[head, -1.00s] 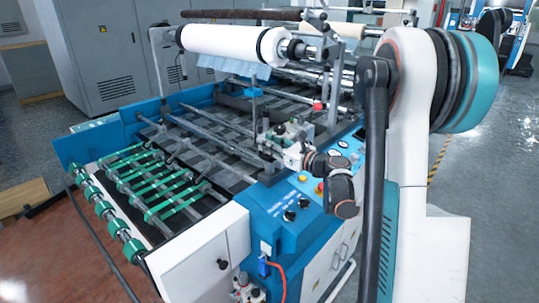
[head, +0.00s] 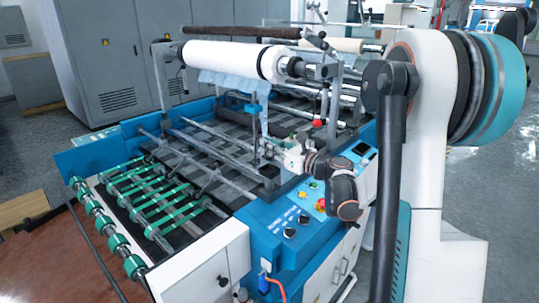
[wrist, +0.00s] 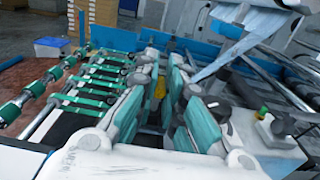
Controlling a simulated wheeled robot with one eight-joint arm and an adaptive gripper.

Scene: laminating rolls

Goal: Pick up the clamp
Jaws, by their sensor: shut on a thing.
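My gripper (wrist: 162,75) points over the laminating machine in the wrist view, its teal-padded fingers close together. A small yellow piece (wrist: 160,88) shows between the fingers; it appears to be part of the held clamp, most of which is hidden by the fingers. In the head view my gripper (head: 292,157) is small, above the machine bed near the control panel. The clamp cannot be made out there.
The machine has a white roll (head: 228,58) on a raised frame, green rollers (head: 116,245) at the left and a blue control panel (head: 290,220) below my arm. Metal bars (head: 215,150) cross the bed. Grey cabinets (head: 110,65) stand behind.

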